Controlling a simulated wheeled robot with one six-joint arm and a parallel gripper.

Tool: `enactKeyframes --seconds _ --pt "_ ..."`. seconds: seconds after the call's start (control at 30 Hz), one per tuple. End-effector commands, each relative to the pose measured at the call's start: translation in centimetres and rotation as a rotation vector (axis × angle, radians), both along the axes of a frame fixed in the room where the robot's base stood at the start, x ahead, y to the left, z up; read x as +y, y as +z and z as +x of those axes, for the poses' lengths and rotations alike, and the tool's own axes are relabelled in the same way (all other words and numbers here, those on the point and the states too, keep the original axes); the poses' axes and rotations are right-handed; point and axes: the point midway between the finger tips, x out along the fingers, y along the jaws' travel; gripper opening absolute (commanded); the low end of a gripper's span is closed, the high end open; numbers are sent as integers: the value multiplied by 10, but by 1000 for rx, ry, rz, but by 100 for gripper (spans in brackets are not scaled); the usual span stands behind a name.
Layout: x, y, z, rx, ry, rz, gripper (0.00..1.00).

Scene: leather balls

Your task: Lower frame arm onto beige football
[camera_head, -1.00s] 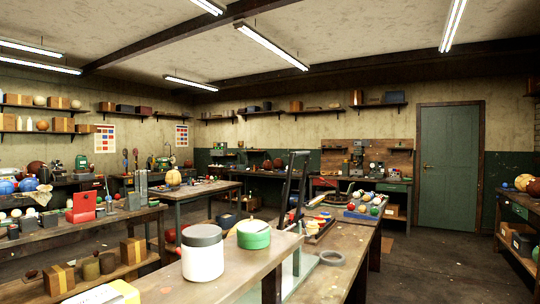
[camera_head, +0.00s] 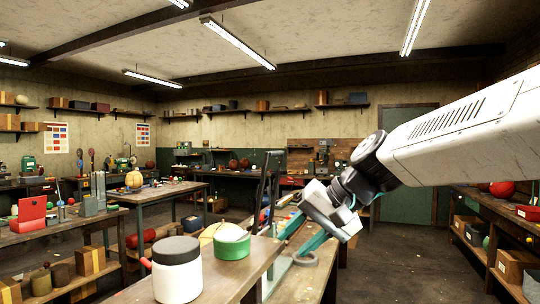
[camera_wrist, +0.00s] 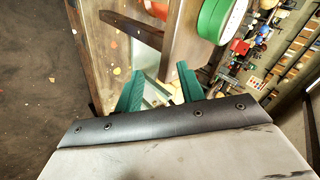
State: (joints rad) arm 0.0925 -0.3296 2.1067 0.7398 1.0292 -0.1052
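My gripper (camera_head: 334,222) hangs over the near bench at the end of my white arm, which enters from the right. In the wrist view, its two green fingers (camera_wrist: 160,72) stand apart with nothing gripped between them. A dark upright frame arm (camera_head: 275,182) stands raised on the bench, left of my gripper and apart from it. Pale metal parts, seemingly of the frame, show beyond the fingers in the wrist view. A beige rounded thing (camera_head: 209,231), probably the football, shows behind the green tin and is mostly hidden.
A white jar with a dark lid (camera_head: 177,272) and a green tin (camera_head: 232,243) stand on the near bench (camera_head: 140,292). Shelving with boxes (camera_head: 515,266) is at the right. Floor between is open.

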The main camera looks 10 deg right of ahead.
Motion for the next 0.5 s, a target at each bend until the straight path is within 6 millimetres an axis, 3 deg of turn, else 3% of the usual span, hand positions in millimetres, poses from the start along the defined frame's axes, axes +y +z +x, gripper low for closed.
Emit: enactKeyframes --seconds 0.03,0.1,0.2,0.3,0.4,0.5 --pt "0 19 41 -35 -48 90 39" --pt "-3 48 96 -97 -116 221 39" --pt "-17 84 169 -178 -221 398 39" --pt "-38 111 230 -245 -319 549 39" --pt "-61 128 275 -294 -400 666 39" --pt "-78 138 303 -325 -455 743 39"
